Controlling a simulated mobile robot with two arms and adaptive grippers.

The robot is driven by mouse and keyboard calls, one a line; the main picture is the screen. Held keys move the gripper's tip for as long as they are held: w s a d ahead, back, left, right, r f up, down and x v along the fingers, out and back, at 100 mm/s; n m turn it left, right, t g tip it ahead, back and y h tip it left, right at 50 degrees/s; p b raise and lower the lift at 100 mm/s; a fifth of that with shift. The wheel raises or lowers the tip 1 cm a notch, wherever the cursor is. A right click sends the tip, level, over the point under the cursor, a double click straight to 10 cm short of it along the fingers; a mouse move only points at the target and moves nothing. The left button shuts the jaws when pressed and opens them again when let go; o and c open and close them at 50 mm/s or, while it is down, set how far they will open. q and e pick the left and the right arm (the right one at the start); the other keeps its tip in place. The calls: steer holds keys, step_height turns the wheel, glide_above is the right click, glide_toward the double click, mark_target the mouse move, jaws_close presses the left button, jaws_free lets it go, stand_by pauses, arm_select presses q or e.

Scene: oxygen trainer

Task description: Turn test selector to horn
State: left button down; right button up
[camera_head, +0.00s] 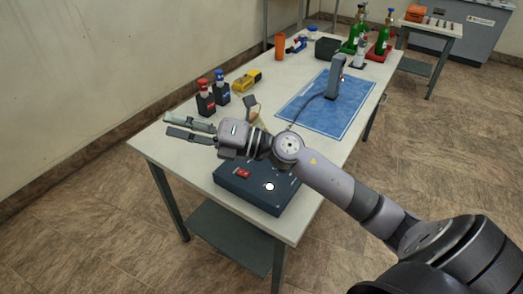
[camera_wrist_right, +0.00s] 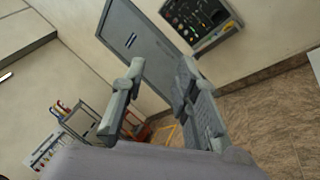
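A dark blue box (camera_head: 255,200) sits at the near end of the long white table. Its top has a red part (camera_head: 243,174) and a round white part (camera_head: 269,187); I cannot read its markings or tell which part is the test selector. My right gripper (camera_head: 182,127) is above the table, to the upper left of the box, pointing left. Its two fingers are apart with nothing between them. The right wrist view also shows the open fingers (camera_wrist_right: 158,98). My right arm passes over the box's far side and hides part of it. My left gripper is not in view.
Two dark bottles with red (camera_head: 205,100) and blue (camera_head: 221,90) caps stand beyond the gripper, near a yellow device (camera_head: 247,80). A blue mat (camera_head: 305,110) holds a grey device (camera_head: 335,77). Green cylinders (camera_head: 384,41) stand at the far end. The table's near-left corner is clear.

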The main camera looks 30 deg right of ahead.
steer(key=w+d+f+n+g+h, duration=0.2)
steer(key=d+f+n+g+h, duration=0.55)
steer(key=d, duration=0.25)
steer(key=s+d+f+g+h, duration=0.15)
steer(key=d+h, duration=0.45)
steer(key=d, duration=1)
steer(key=shift+m+g, duration=0.3)
steer(key=shift+m, duration=0.15)
steer(key=p+x, duration=0.1)
steer(key=x, duration=0.4)
steer(key=p+x, duration=0.1)
steer(key=x, duration=0.5)
steer(key=p+x, duration=0.1)
steer(key=x, duration=0.4)
steer(key=shift+d+f, duration=0.35)
steer(key=shift+f, duration=0.05)
steer(key=shift+c, duration=0.5)
jaws_close()
